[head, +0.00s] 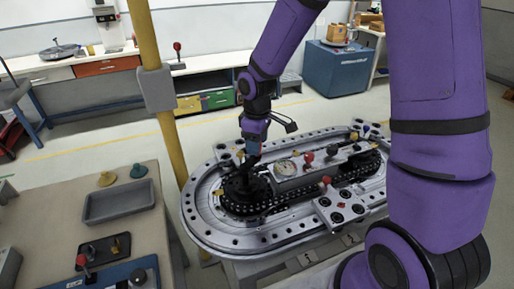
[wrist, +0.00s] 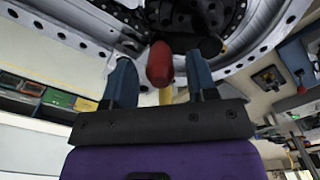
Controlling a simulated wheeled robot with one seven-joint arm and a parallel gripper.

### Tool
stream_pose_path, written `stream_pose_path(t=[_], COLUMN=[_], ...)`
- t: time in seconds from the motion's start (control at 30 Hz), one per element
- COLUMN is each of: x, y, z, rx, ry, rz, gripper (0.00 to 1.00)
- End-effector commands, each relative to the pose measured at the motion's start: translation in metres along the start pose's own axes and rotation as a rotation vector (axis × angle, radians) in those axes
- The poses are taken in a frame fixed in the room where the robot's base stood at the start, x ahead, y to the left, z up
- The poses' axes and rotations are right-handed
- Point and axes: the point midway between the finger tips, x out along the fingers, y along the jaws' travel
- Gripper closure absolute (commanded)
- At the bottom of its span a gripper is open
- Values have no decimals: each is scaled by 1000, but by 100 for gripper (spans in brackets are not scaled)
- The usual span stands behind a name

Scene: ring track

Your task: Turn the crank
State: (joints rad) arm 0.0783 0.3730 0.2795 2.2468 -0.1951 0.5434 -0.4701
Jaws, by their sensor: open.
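The silver oval ring track (head: 205,225) stands at the middle of the head view, with a black toothed hub (head: 240,188) at its left end. My gripper (head: 252,160) points down just above this hub. In the wrist view my gripper (wrist: 160,58) is open, its two blue fingers on either side of a red knob (wrist: 160,66), with gaps visible on both sides. The knob appears to be the crank's handle, near the dark round hub (wrist: 195,20). In the head view my gripper and wrist hide the knob.
A dial gauge (head: 287,167) and red knobs (head: 308,157) stand on the track's middle bar, close right of my gripper. A yellow post (head: 172,140) rises left of the track. A bench with a grey tray (head: 118,202) is at the left.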

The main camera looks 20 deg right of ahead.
Motion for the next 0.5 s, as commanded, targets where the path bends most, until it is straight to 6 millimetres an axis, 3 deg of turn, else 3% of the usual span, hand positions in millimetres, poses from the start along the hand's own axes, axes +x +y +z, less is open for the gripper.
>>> stream_pose_path(t=[0.3,0.5], x=[-60,-79], y=[0,0], z=[0,0], rx=[0,0], ry=[3,1], rz=[4,1], gripper=[48,48])
